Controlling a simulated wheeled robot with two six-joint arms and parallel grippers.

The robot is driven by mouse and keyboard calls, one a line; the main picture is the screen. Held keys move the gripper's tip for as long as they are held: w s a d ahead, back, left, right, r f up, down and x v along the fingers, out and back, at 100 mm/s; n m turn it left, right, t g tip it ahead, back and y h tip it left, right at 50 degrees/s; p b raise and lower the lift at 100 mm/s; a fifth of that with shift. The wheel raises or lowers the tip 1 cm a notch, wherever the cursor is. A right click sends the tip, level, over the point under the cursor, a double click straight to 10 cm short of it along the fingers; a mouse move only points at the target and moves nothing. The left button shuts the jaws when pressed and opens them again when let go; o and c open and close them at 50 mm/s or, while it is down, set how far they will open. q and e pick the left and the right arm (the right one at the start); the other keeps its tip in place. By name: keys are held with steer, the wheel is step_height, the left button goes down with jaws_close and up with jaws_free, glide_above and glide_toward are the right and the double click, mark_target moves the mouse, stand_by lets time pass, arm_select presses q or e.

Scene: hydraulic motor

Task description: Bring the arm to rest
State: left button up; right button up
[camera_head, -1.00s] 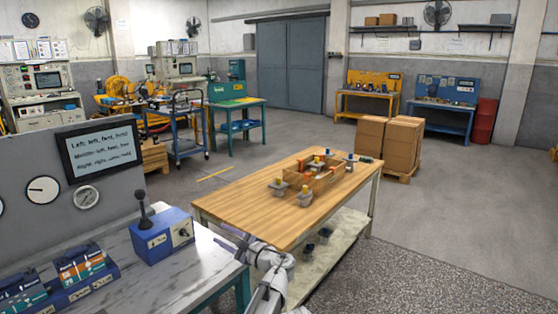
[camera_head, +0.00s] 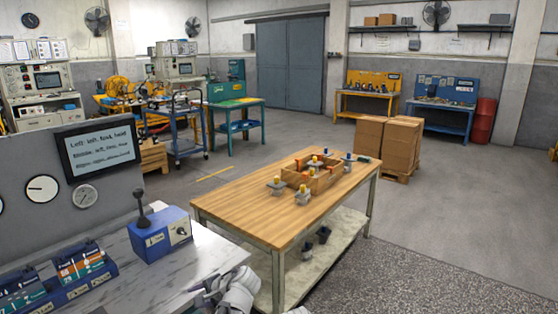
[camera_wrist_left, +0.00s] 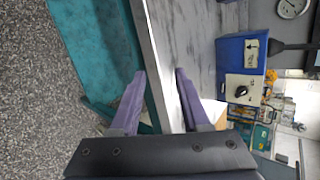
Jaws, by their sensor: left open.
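My left gripper (camera_head: 208,290) is at the bottom of the head view, low by the right edge of the grey marble-topped bench (camera_head: 205,262). Part of its white arm is cut off by the picture's lower edge. In the left wrist view its two purple fingers (camera_wrist_left: 159,80) are spread apart with nothing between them. The bench edge (camera_wrist_left: 165,60) runs behind the gap between them. My right gripper is in neither view.
A blue lever box (camera_head: 160,237) stands on the bench, with coloured valve blocks (camera_head: 80,268) to its left. A wooden table (camera_head: 240,210) holds a divided wooden box (camera_head: 325,181) with several parts around it. Speckled floor lies open at the right.

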arm_select(q)
steer(key=s+d+f+n+g+h, duration=0.2)
steer(key=s+d+f+n+h, duration=0.15)
steer(key=s, duration=0.35)
steer(key=s+d+f+n+g+h, duration=0.25)
steer(key=s+f+n+h, duration=0.2)
steer(key=s, duration=0.25)
steer(key=s+d+r+m+p, duration=0.3)
steer(key=s+d+r+p, duration=0.3)
steer(key=d+r+p, duration=0.5)
steer(key=shift+d+r+m+p, duration=0.25)
steer(key=shift+r+m+p, duration=0.15)
steer(key=shift+r+p, duration=0.25)
steer(key=shift+s, duration=0.1)
